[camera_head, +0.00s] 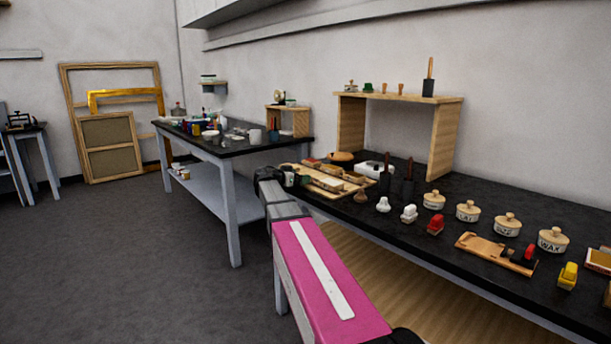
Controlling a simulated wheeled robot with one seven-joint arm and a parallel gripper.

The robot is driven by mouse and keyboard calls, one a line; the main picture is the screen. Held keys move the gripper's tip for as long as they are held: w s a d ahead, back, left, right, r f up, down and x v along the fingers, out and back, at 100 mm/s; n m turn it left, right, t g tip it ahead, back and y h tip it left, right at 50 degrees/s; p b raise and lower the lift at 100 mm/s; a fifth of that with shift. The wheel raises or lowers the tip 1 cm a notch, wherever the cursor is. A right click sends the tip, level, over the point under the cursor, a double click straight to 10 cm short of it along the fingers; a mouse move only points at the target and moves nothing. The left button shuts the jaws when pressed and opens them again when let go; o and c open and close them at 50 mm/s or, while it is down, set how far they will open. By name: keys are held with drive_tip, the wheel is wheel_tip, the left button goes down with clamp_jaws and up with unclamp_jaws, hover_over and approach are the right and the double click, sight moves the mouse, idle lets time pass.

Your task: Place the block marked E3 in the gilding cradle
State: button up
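My arm reaches in from the bottom, with a pink link and grey and dark joints beyond it, over the front edge of the long dark-topped bench (469,198). I cannot make out my gripper's fingers at its far end. No mark E3 is readable on anything. Several small blocks lie in and around a shallow wooden tray (362,183) on the bench, too small to read. A low wooden holder (480,245) with a red and black item on it lies at the right. I cannot tell whether either is the gilding cradle.
Lidded pots, one marked WAX (553,240), line the bench. Small white, red and yellow stamp-like items stand along its front. A wooden riser (447,140) stands at the back. A second cluttered table (245,150) is further left. The floor at left is clear.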

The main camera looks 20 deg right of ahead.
drive_tip(key=x, duration=0.4)
drive_tip(key=shift+r, duration=0.4)
drive_tip(key=shift+f, duration=0.15)
drive_tip(key=o, duration=0.6)
